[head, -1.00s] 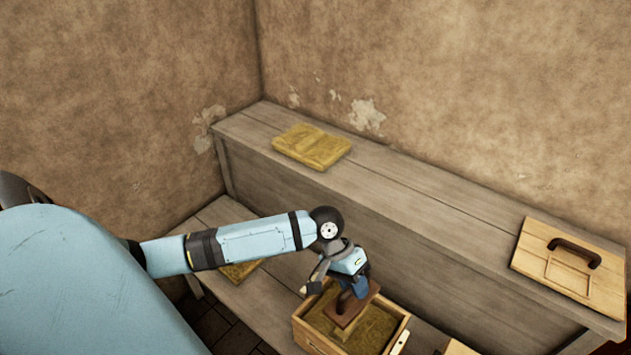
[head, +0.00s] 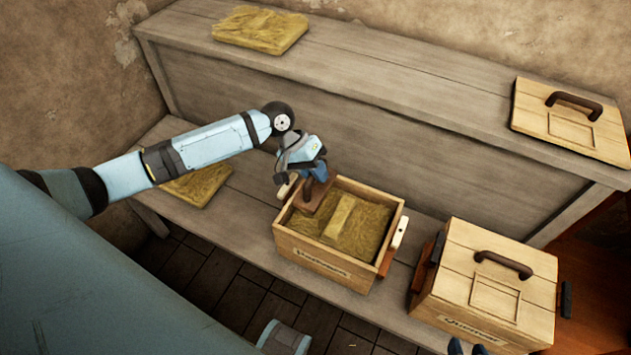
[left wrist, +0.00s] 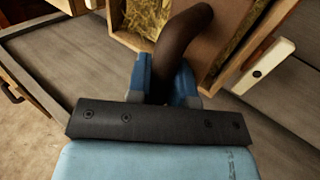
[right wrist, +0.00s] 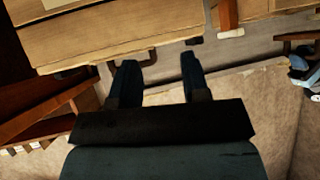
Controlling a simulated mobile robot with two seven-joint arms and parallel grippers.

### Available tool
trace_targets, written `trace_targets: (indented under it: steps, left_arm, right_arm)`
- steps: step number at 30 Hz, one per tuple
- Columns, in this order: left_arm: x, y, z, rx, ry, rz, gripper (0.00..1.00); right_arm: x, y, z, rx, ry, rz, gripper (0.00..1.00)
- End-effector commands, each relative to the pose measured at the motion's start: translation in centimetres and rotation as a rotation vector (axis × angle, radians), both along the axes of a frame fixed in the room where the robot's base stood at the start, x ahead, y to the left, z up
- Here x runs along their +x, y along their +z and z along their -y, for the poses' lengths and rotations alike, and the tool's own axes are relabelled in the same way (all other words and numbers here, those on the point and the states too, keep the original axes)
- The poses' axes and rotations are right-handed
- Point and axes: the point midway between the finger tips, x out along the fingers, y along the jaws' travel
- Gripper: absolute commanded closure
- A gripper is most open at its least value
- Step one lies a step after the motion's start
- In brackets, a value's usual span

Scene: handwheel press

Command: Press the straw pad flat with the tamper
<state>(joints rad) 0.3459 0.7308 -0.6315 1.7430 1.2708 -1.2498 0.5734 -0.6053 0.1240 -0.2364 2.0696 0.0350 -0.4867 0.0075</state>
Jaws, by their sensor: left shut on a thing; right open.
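My left gripper (head: 316,170) is shut on the dark, curved handle of the tamper, which also shows in the left wrist view (left wrist: 182,38). The tamper's flat brown plate (head: 311,196) is over the left part of the open wooden crate (head: 312,262). Whether the plate touches the straw I cannot tell. The crate holds straw pad (head: 369,222), with a raised straw strip (head: 339,215) across its middle. My right gripper (right wrist: 157,78) is open and empty near a wooden crate; in the head view only its dark fingertips show at the lower right.
A lidded crate (head: 459,290) with a dark handle stands right of the open one. A spare lid (head: 570,128) and a straw pad (head: 260,29) lie on the upper shelf. Another straw pad (head: 197,184) lies on the bench left of the open crate.

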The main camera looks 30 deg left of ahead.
Motion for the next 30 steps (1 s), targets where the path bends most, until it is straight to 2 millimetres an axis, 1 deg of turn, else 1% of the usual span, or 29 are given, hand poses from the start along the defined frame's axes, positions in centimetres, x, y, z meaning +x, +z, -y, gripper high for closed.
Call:
trace_targets:
  steps: [7, 17, 20, 21, 22, 30]
  left_arm:
    - [0.0, -2.5, 0.0, 0.000, 0.000, 0.001, 1.00]
    - [0.0, -6.6, 0.0, 0.000, 0.000, 0.002, 1.00]
    - [0.0, -7.6, 0.0, 0.000, 0.000, 0.002, 1.00]
    - [0.0, -7.3, 0.0, 0.000, 0.001, 0.000, 1.00]
    - [0.0, -7.5, 0.0, 0.000, 0.001, -0.001, 1.00]
    - [0.0, -8.9, 0.0, 0.000, 0.001, 0.001, 1.00]
  right_arm:
    - [0.2, -2.1, -0.3, -0.003, 0.006, 0.018, 0.57]
    - [0.4, -4.2, -0.7, -0.005, 0.025, 0.068, 0.57]
    - [0.5, -4.2, -0.9, 0.011, 0.028, 0.084, 0.57]
    - [0.6, -2.8, -1.0, 0.016, 0.029, 0.092, 0.57]
    - [0.6, -2.5, -1.0, 0.017, 0.030, 0.095, 0.57]
    - [0.6, -2.6, -1.1, 0.018, 0.031, 0.095, 0.57]
